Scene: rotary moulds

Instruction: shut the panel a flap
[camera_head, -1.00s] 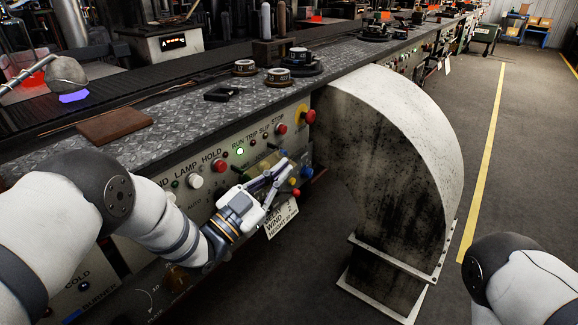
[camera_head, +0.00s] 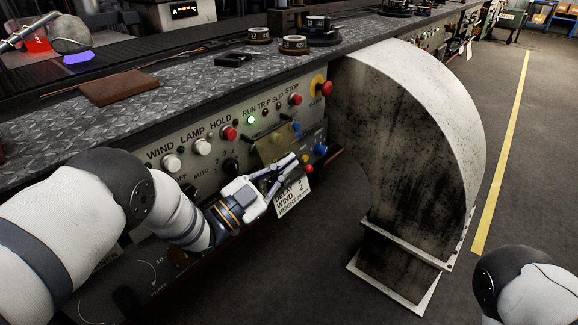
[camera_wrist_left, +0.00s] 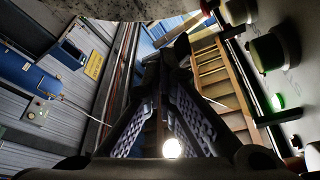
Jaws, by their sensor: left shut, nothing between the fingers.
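The flap (camera_head: 276,148) is a see-through amber plate on the grey control panel (camera_head: 226,157), below the RUN, TRIP, SLIP and STOP row. It seems to stand out from the panel face; its exact angle is hard to tell. My left gripper (camera_head: 291,167) is shut and empty, just in front of and below the flap's lower edge. I cannot tell whether they touch. My right gripper is out of view.
A large grimy curved duct (camera_head: 420,130) stands close on the right. The floor beyond it is clear.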

